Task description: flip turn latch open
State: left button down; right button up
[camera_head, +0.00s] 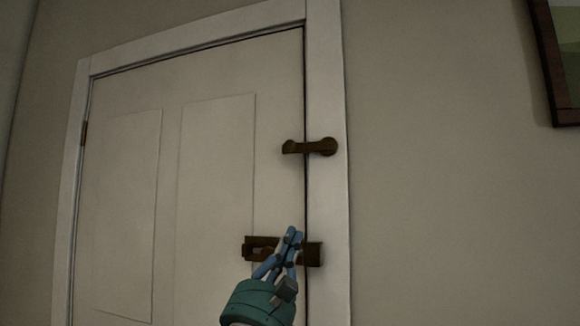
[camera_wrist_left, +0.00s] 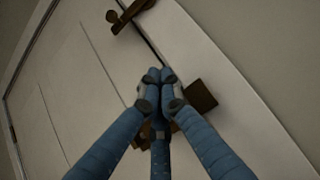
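The brown turn latch (camera_head: 312,147) sits on the upper right of the white door. Its round end is on the door frame and its bar lies roughly level across the gap onto the door. In the left wrist view the turn latch (camera_wrist_left: 130,14) shows at the top. My left gripper (camera_head: 294,235) is below the latch and apart from it, in front of a lower brown bolt (camera_head: 258,252). Its blue fingers meet at the tips (camera_wrist_left: 158,76), with nothing visible between them. The fingers hide part of the bolt. My right gripper is in neither view.
The white door (camera_head: 215,180) is closed, with a hinge (camera_head: 84,133) on its left edge. The door frame (camera_head: 329,200) stands right of the gap. A framed picture (camera_head: 553,65) hangs at the upper right. The wall between is bare.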

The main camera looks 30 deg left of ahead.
pick_arm(q)
jog(key=s+r+n, duration=0.1)
jog(key=a+r+n+y, duration=0.1)
jog(key=s+r+n+y, duration=0.1)
jog(key=shift+s+a+r+t, duration=0.2)
jog(key=shift+s+r+t, duration=0.15)
jog(key=shift+t, duration=0.05)
jog(key=p, duration=0.5)
send_near(295, 152)
jog(key=w, duration=0.3)
jog(key=r+p, duration=0.1)
jog(key=r, duration=0.2)
jog(key=shift+w+a+r+p, duration=0.1)
jog(key=shift+a+r+p, duration=0.1)
jog(key=shift+a+p, duration=0.2)
jog(key=shift+w+f, duration=0.1)
